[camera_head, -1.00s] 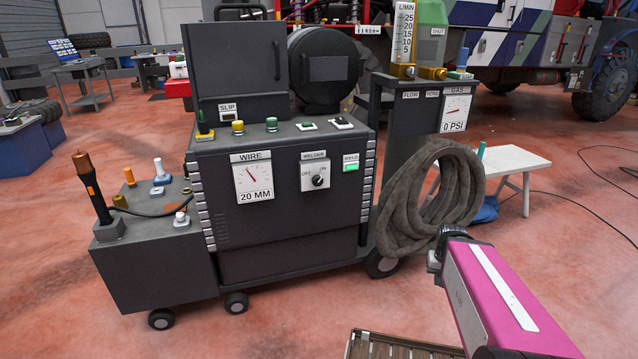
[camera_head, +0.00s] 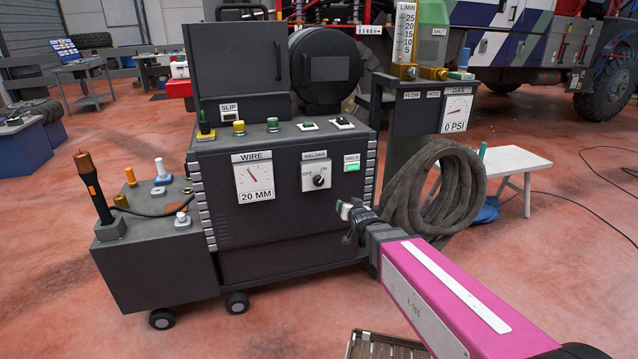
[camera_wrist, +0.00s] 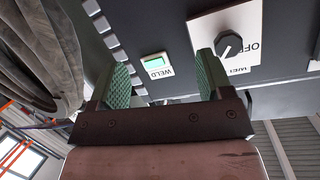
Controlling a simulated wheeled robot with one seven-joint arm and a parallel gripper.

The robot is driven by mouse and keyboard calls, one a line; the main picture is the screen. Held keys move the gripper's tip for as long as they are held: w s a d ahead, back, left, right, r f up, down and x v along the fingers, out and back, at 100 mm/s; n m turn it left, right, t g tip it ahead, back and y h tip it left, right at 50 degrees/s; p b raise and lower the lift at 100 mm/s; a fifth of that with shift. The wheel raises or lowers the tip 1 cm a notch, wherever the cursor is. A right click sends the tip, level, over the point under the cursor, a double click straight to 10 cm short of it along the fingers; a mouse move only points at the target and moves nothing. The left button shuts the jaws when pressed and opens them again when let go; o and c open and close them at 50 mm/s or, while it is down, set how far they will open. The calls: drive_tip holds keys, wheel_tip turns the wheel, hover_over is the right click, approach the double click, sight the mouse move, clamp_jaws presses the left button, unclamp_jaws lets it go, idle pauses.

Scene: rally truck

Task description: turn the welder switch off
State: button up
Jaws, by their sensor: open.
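The welder switch (camera_head: 318,181) is a black rotary knob on a white plate marked OFF and ON, on the front of the dark welder cabinet (camera_head: 280,228). Its pointer appears turned toward ON. The green WELD light (camera_head: 352,167) to its right is lit. My gripper (camera_head: 350,212) is in front of the cabinet, below and right of the knob in the head view. In the wrist view my gripper (camera_wrist: 163,78) is open and empty, with green pads apart. There the knob (camera_wrist: 229,44) is just right of the right finger, and the WELD light (camera_wrist: 155,62) shows between the fingers.
A coiled grey hose (camera_head: 436,195) hangs at the cabinet's right, close to my arm. A gas gauge (camera_head: 456,112) is above it. A smaller box with a torch (camera_head: 93,187) stands at left. A slatted wooden item (camera_head: 385,345) lies on the floor in front.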

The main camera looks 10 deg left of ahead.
sight(319, 182)
drive_tip(key=s+a+r+t+y, duration=0.1)
drive_tip(key=a+r+t+y, duration=0.15)
drive_tip(key=a+r, duration=0.4)
drive_tip(key=shift+n+g+y, duration=0.3)
drive_tip(key=shift+g+y, duration=0.05)
drive_tip(key=shift+y, duration=0.1)
drive_tip(key=x, duration=0.3)
drive_tip(key=f+x, duration=0.1)
drive_tip(key=x, duration=0.3)
drive_tip(key=a+f+x, duration=0.1)
drive_tip(key=x, duration=0.3)
drive_tip(key=shift+s+a, duration=0.1)
drive_tip(key=shift+s, duration=0.15)
drive_tip(key=shift+c, duration=0.3)
drive_tip(key=c, duration=0.9)
